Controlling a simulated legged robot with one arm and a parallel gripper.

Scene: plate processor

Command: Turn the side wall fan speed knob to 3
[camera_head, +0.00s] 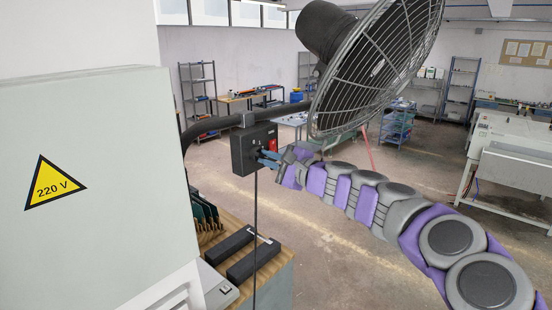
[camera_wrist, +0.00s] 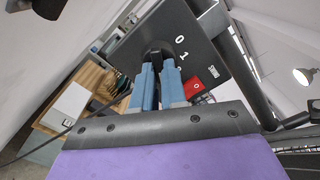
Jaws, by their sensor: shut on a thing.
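The black control box (camera_head: 243,153) hangs on a dark tube below the large wall fan (camera_head: 378,68). Its face fills the upper middle of the wrist view (camera_wrist: 196,50). The dark fan speed knob (camera_wrist: 157,49) sits on that face, partly hidden by my fingers. White digits 0 and 1 show beside it; a further mark is partly hidden. My gripper (camera_wrist: 158,68), with blue fingers, is shut on the knob. In the head view my gripper (camera_head: 268,158) reaches the box face from the right. I cannot tell which digit the knob points at.
A red switch (camera_wrist: 194,87) is on the box near my right finger, and a cable hangs below. A grey cabinet with a 220 V sign (camera_head: 100,190) stands at the left. A wooden-topped bench (camera_head: 236,238) is below the box. Open floor lies to the right.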

